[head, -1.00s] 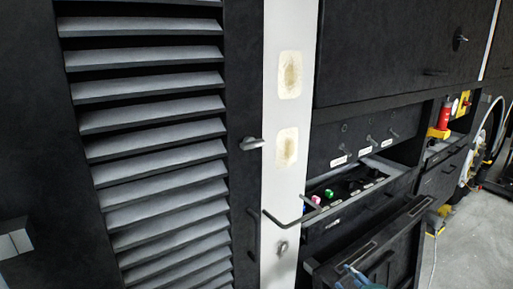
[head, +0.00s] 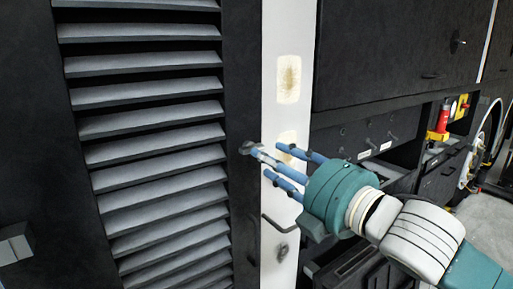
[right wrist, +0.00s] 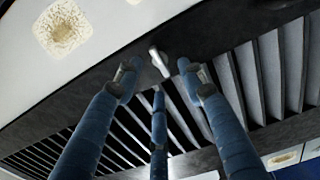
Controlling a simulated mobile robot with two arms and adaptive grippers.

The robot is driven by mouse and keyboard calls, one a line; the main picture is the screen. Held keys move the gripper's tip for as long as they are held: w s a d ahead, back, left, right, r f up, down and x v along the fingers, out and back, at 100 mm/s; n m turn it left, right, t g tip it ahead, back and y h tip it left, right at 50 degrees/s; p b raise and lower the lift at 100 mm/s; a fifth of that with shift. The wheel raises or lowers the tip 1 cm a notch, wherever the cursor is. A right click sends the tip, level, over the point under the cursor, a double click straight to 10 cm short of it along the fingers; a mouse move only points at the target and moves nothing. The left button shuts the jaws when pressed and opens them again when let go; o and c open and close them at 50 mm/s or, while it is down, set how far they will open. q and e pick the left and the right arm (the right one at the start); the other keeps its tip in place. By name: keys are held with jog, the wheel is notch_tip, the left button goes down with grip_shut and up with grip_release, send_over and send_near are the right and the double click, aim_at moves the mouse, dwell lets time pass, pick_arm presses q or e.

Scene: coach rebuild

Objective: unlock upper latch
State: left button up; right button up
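The upper latch is a small grey turn handle (head: 247,147) on the dark frame right of the louvred door (head: 150,130). In the right wrist view it shows as a short pale handle (right wrist: 159,61), just beyond the fingertips. My right gripper (head: 267,158) reaches in from the right with its blue fingers spread around the latch area. In the right wrist view the open fingers (right wrist: 160,85) hold nothing, and the latch lies between and ahead of them. Contact is not clear from the head view.
A white post (head: 287,115) with worn yellowish patches stands right of the door frame. A bent dark handle (head: 281,224) and a small knob (head: 282,251) are lower on it. Dark cabinets (head: 390,50) and a drawer row stand to the right.

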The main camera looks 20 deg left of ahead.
pick_arm(q)
jog(key=shift+w+r+p, duration=0.6)
jog(key=shift+w+r, duration=0.05)
jog(key=shift+r, duration=0.2)
pick_arm(e)
jog(key=x, duration=0.6)
jog(key=shift+a, duration=0.15)
jog(key=shift+c, duration=0.5)
grip_shut()
pick_arm(q)
jog(key=shift+s, duration=0.1)
pick_arm(e)
jog(key=shift+f, duration=0.1)
